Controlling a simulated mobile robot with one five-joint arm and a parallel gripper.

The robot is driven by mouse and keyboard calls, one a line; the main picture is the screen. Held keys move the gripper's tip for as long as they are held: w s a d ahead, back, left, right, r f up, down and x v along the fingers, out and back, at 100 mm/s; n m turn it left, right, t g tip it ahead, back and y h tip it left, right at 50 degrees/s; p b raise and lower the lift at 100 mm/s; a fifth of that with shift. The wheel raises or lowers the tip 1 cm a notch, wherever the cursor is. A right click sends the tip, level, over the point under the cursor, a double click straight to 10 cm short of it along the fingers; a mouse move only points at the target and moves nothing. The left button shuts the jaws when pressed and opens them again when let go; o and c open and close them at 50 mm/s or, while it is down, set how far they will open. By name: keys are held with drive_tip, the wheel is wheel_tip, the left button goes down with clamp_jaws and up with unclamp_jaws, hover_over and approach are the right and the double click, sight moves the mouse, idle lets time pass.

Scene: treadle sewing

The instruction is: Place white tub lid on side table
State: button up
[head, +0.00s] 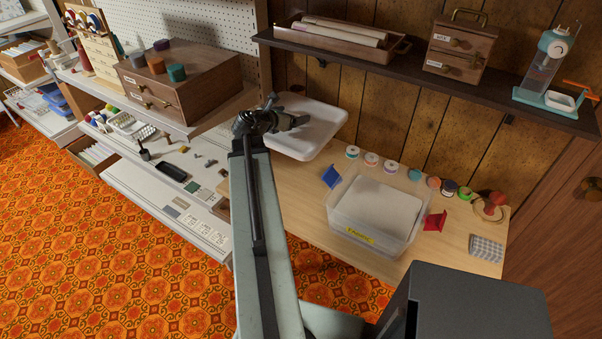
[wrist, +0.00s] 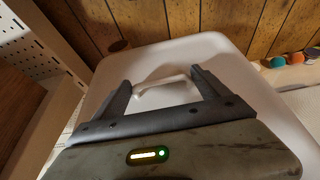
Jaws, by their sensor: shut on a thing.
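The white tub lid (head: 318,132) is a wide, shallow, rounded panel near the back wall, over the far left end of the light wood side table (head: 285,192). My gripper (head: 303,122) is shut on the lid's raised handle. In the wrist view the fingers (wrist: 165,88) stand either side of the white handle (wrist: 160,78), and the lid (wrist: 205,50) spreads out beyond them. I cannot tell whether the lid touches the table. The clear tub (head: 345,232) stands open on the table with pale contents, a yellow label, and blue and red side latches swung out.
Thread spools (head: 388,166) line the table's back edge. A checked cloth (head: 487,249) and a red pincushion (head: 491,204) are at right. A wall shelf (head: 420,75) hangs above. A wooden drawer box (head: 180,85) is at left. Bare table shows left of the tub.

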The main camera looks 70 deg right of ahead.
wheel_tip(320, 180, down, 22)
drive_tip(key=b, duration=2)
drive_tip(key=shift+r, duration=0.4)
drive_tip(key=shift+f, duration=0.15)
drive_tip(key=o, duration=1.3)
